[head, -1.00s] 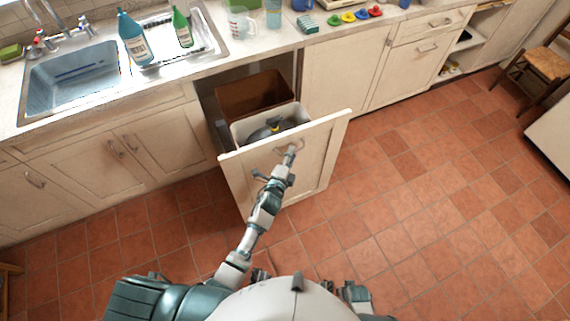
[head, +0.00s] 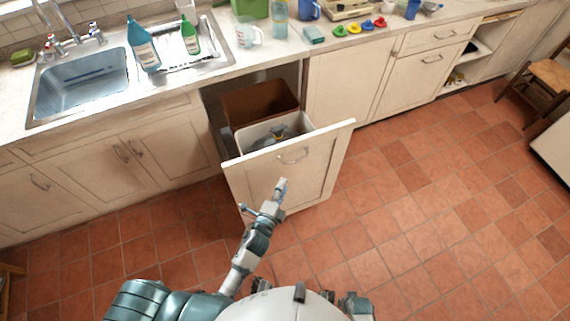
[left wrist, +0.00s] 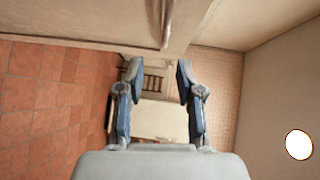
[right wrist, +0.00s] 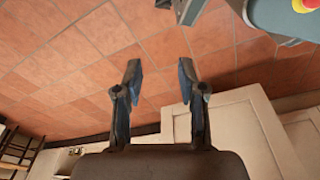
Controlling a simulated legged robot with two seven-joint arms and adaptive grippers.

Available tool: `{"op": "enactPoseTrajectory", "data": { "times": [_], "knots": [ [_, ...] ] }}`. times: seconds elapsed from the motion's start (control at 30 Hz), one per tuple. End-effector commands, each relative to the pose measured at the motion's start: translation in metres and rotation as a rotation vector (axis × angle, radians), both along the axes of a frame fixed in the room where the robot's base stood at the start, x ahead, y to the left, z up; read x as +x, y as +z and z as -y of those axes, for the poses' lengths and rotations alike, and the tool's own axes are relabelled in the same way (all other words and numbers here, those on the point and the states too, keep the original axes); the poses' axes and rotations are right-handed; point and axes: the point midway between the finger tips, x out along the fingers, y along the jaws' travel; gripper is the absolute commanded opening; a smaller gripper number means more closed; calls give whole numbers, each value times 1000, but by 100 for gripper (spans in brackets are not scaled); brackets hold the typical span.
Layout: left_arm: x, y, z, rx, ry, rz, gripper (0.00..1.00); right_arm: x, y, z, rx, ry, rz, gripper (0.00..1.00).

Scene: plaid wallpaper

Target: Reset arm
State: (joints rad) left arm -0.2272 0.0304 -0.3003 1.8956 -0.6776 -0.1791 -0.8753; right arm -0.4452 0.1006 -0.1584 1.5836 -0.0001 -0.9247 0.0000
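My left gripper (head: 283,186) is in front of the pulled-out bin drawer, below the drawer's handle (head: 293,156) and apart from it. In the left wrist view its two fingers (left wrist: 158,85) are spread with nothing between them. The drawer front (head: 315,175) stands out from the cabinet, with a white bin (head: 254,137) and a brown bin (head: 262,98) behind it. My right gripper shows in the right wrist view (right wrist: 157,82), with its fingers spread and empty above the tiled floor. It is not clearly visible in the head view.
The counter holds a sink (head: 80,85), a blue-green bottle (head: 143,45), a green bottle (head: 190,36) and several small coloured items. A wooden chair (head: 545,82) stands at the far right. The tiled floor (head: 430,215) to the right is clear.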

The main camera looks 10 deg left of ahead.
Motion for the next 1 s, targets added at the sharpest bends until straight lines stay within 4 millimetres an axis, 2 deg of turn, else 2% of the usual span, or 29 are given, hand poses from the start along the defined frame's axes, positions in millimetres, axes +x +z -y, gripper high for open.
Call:
{"op": "enactPoseTrajectory", "data": {
  "times": [0.27,0.37,0.47,0.57,0.6,0.67,0.7,0.83,0.9,1.0],
  "knots": [
    [-1,-5,-1,-12,5,-17,37,0,0,0,-1,0,0,40],
    [-7,-32,-10,-74,39,-105,37,1,1,0,-1,0,2,40],
    [-25,-88,-28,-208,122,-287,37,-1,0,1,-1,0,2,40],
    [-61,-158,-50,-384,263,-520,37,-4,-5,1,-1,1,1,40],
    [-80,-185,-59,-453,331,-612,37,-6,-7,2,-1,1,-2,40],
    [-112,-224,-72,-551,443,-746,37,-7,-9,2,-2,1,-4,40],
    [-134,-246,-79,-614,521,-827,37,-8,-11,3,-3,2,-3,40],
    [-209,-303,-98,-778,777,-1047,37,-8,-15,3,-3,3,-2,40],
    [-242,-322,-105,-840,896,-1129,37,-9,-17,3,-3,4,-1,40],
    [-277,-338,-110,-898,1023,-1205,37,-13,-20,3,-3,4,-5,40]
  ]
}}
